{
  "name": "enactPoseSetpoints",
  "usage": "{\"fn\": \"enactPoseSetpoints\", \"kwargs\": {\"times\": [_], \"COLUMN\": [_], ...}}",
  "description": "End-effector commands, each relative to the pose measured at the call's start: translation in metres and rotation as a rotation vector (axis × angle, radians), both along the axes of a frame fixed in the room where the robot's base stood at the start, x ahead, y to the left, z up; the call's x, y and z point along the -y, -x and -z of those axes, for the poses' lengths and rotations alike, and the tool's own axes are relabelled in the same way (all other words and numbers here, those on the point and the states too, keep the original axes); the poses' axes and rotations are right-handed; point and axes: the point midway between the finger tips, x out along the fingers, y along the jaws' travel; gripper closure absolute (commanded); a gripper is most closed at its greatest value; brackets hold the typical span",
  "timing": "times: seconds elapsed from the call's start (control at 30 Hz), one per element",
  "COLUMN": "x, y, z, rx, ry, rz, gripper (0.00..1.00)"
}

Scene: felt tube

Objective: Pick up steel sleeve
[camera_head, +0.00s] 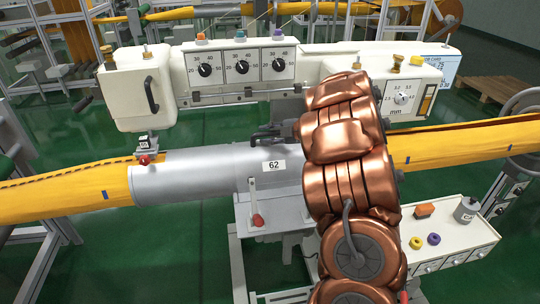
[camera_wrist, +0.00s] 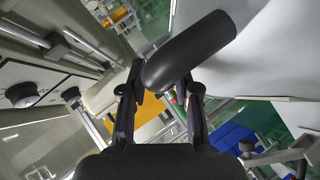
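A small grey metal cylinder (camera_head: 466,210) with a dark top stands upright on the white drawer unit at the lower right in the head view; it looks like the steel sleeve. A large silver tube (camera_head: 185,177) marked 62 lies across the machine, around the yellow felt. My gripper (camera_head: 265,133) is above this tube, left of my copper arm and far from the small cylinder. In the wrist view my gripper (camera_wrist: 163,95) has its fingers apart. A thick black handle (camera_wrist: 195,48) crosses near the fingertips; I cannot tell whether it touches them.
An orange block (camera_head: 425,210), a purple ring (camera_head: 434,239) and a yellow ring (camera_head: 416,243) share the drawer unit's top (camera_head: 470,240). A white dial panel (camera_head: 240,66) spans above the tube. A red-knobbed lever (camera_head: 257,219) hangs below it. Green floor is open at the lower left.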

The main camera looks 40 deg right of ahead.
Motion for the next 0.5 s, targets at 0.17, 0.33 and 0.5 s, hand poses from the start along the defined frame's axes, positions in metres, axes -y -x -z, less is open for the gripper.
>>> {"fn": "enactPoseSetpoints", "kwargs": {"times": [0.17,0.33,0.5], "x": [0.0001,0.0002,0.0001], "y": [0.0003,0.0003,0.0004], "z": [-0.0001,-0.0002,0.0], "rx": [0.0,0.0,0.0], "ry": [0.0,0.0,0.0], "rz": [0.0,0.0,0.0], "gripper": [0.74,0.92,1.0]}}
